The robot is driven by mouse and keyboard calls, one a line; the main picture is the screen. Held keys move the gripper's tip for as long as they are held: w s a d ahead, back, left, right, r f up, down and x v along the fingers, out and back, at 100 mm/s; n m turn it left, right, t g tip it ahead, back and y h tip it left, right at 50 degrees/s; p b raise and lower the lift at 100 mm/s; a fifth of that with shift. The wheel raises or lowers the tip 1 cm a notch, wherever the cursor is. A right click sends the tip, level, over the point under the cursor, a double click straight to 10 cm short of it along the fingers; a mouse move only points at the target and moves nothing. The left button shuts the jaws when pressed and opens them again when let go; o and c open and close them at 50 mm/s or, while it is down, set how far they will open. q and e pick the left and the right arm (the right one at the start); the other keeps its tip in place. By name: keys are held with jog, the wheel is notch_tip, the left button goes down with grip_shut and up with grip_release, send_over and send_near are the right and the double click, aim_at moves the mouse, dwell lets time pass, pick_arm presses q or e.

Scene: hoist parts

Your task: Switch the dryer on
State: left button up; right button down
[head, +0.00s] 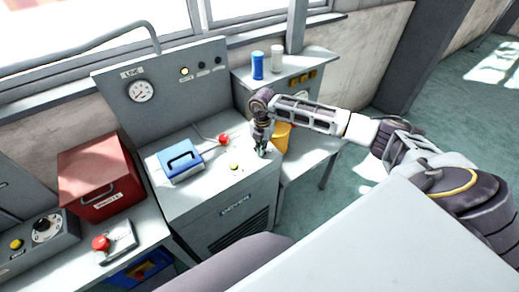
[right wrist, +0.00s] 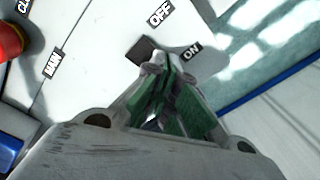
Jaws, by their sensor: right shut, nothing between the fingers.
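The dryer (head: 212,208) is a grey cabinet with its name on the front and a sloped back panel with a gauge. In the right wrist view, a dark square switch (right wrist: 140,50) sits on its pale top between the OFF and ON labels. My right gripper (head: 262,153) is over the right part of the dryer top. In the right wrist view, the shut, empty fingertips (right wrist: 163,62) are right beside the switch and partly cover it, near the ON label. I cannot tell whether they touch it or which way it is set. My left gripper is not in view.
A red-knobbed lever (head: 223,140), a yellow button (head: 234,167) and a blue handled case (head: 180,160) are on the dryer top. A red box (head: 98,180) stands left. A yellow container (head: 281,137) is just behind my right gripper. A side bench holds a blue bottle (head: 257,66).

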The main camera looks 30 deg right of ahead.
jog(key=shift+r+p, duration=1.8)
jog(key=shift+r, duration=1.4)
jog(key=shift+a, duration=0.1)
